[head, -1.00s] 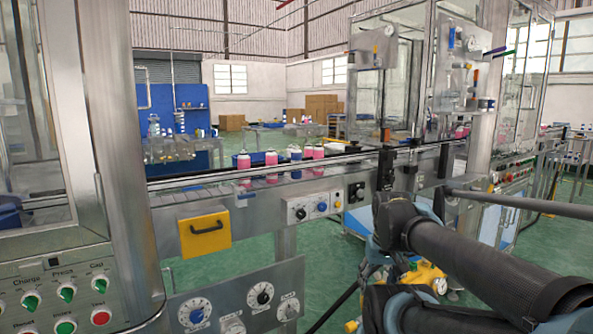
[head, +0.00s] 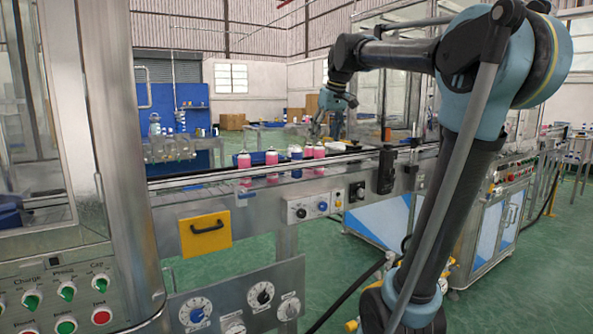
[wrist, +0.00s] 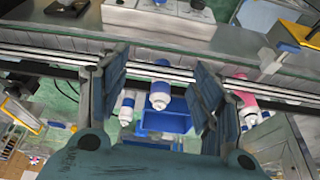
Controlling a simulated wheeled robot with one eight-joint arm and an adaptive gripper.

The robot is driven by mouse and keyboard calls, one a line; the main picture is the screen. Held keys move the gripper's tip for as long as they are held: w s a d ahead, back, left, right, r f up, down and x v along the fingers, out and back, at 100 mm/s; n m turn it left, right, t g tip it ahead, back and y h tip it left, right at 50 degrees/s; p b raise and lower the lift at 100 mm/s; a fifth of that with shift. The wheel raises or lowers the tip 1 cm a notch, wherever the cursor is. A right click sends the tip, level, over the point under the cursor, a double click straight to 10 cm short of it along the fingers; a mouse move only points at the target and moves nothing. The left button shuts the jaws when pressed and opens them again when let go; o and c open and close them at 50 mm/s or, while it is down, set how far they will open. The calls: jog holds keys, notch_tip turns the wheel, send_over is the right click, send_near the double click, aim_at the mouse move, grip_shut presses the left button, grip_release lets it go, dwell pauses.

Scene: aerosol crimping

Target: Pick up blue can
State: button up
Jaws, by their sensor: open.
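The blue can (head: 296,154) stands on the conveyor in the head view, with pink cans on both sides of it. In the wrist view a blue can with a white top (wrist: 160,92) shows between my two fingers, with space on both sides. My gripper (head: 319,128) is just above and behind the row of cans in the head view. In the wrist view my gripper (wrist: 159,75) has its fingers spread wide apart, with nothing held. Whether the fingertips are level with the can is hard to tell.
Pink cans (head: 243,168) stand on the conveyor to the left, and another pink can (head: 319,152) is close on the right. A conveyor rail (head: 210,178) runs along the row. A blue bin (wrist: 168,120) shows in the wrist view. A dark post (head: 386,168) rises to the right.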

jog(key=w+a+r+n, duration=0.1)
jog(key=w+a+r, duration=0.5)
jog(key=r, duration=0.1)
send_near(297, 152)
jog(key=shift+n+y, duration=0.3)
jog(key=w+f, duration=0.2)
jog(key=w+a+f, duration=0.1)
jog(key=f, duration=0.1)
jog(key=shift+w+f, duration=0.25)
jog(key=shift+w, duration=0.15)
jog(key=shift+x, duration=2.75)
jog(key=shift+s+d, duration=0.1)
jog(key=c, duration=1.1)
